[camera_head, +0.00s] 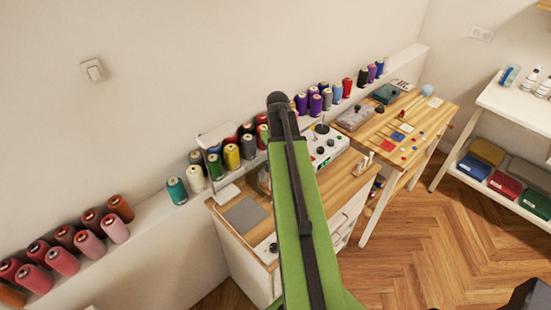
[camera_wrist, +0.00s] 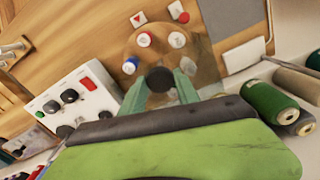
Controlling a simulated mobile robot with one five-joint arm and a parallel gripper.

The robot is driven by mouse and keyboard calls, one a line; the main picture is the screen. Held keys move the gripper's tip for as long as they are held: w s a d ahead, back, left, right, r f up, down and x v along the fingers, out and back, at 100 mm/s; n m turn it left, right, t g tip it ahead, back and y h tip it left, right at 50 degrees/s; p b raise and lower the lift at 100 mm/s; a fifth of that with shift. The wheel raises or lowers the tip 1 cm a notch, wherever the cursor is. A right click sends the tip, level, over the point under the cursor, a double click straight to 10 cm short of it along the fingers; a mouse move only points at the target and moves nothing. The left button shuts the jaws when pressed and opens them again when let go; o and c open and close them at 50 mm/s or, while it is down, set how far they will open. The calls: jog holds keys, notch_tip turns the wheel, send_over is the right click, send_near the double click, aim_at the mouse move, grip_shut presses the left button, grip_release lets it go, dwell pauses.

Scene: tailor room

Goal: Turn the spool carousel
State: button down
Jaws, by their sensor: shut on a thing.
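The near part of the disc is hidden by my gripper. In the head view my green arm covers the gripper and most of the carousel's area.
A white control box (camera_wrist: 75,103) with dark knobs stands left of the carousel. A grey mat (camera_head: 244,213) lies on the desk. Thread spools (camera_head: 232,156) line the wall ledge. A second table (camera_head: 424,115) stands to the right, with open floor (camera_head: 420,225) in front.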

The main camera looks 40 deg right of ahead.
jog(key=c, duration=0.9)
grip_release()
jog(key=shift+r, duration=0.15)
notch_tip(320, 180, up, 17)
jog(key=p, duration=1.7)
